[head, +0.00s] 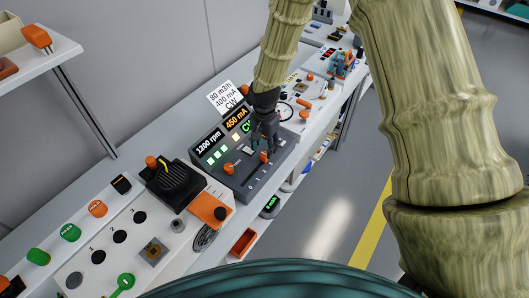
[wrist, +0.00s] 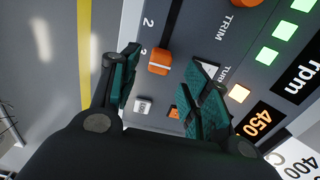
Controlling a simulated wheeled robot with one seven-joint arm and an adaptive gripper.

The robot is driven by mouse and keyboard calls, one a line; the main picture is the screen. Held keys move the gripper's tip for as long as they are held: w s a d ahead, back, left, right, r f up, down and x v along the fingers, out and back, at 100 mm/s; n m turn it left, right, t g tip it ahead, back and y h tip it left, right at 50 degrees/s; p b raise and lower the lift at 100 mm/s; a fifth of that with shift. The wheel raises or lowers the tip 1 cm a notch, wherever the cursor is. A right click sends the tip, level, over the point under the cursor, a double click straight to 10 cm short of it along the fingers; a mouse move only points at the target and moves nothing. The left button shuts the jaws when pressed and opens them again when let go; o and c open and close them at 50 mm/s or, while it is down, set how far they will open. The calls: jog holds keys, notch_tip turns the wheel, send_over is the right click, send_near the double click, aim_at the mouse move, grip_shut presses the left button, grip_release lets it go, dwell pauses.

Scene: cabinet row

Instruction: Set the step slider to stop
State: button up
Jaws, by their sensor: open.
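A dark control panel (head: 245,178) with lit displays stands on the bench in the head view. An orange slider knob (wrist: 159,61) sits in a dark slot in the wrist view, with figure 2 marks beside it. It is probably the orange knob (head: 264,157) just below my gripper in the head view. My gripper (head: 267,146) is open over the panel's right part. In the wrist view the fingers (wrist: 163,68) appear on either side of the knob, with gaps visible. I cannot tell whether they are down at its height. No step or stop label is readable.
Another orange knob (head: 229,168) is left on the panel. A small white key (wrist: 143,105) and an orange mark (wrist: 174,112) lie close to the fingers. Grey floor (head: 335,190) lies beyond the bench edge.

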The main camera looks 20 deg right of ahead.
aim_at(264, 154)
jog(key=shift+f+p, duration=0.55)
jog(key=shift+f, duration=1.8)
grip_shut()
